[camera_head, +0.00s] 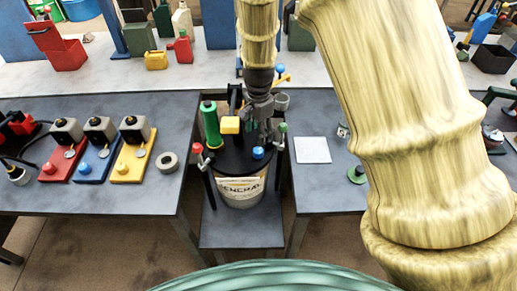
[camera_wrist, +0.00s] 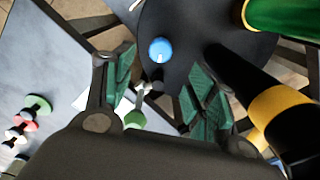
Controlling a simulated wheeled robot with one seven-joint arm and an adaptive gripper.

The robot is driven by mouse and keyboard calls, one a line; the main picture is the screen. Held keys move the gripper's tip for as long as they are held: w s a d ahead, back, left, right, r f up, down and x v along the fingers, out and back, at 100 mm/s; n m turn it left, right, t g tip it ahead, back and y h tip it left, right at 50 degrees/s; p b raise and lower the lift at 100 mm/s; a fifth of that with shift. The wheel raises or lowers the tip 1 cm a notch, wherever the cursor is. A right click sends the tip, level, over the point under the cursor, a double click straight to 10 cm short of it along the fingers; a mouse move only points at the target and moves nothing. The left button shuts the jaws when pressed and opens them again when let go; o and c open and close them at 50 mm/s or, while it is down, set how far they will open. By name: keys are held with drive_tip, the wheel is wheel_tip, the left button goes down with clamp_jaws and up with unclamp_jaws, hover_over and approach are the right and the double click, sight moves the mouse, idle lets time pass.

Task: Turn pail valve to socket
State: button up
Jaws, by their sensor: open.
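The pail (camera_head: 240,197) is white with a printed label and a black lid, and stands on a low shelf between two tables. The lid (camera_head: 226,163) carries a green cylinder (camera_head: 210,125), a black part with a yellow block (camera_head: 230,125), and a blue knob (camera_head: 258,153). A red knob (camera_head: 198,148) is at its left edge and a green knob (camera_head: 282,128) at its right. My gripper (camera_head: 262,125) is over the lid's right side, open. In the wrist view, the blue knob (camera_wrist: 161,50) and green knob (camera_wrist: 135,119) show between or beyond the spread fingers, with nothing held.
On the left table are red, blue and yellow bases (camera_head: 135,165) with small containers, and a grey ring (camera_head: 167,161). A pale square plate (camera_head: 312,150) lies on the right table. The back bench holds a red bin (camera_head: 68,55), cans and bottles. My arm hides much of the right side.

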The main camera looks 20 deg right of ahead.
sight(259, 149)
drive_tip(key=shift+f+p, duration=1.35)
drive_tip(key=shift+f, duration=3.3)
drive_tip(key=c, duration=1)
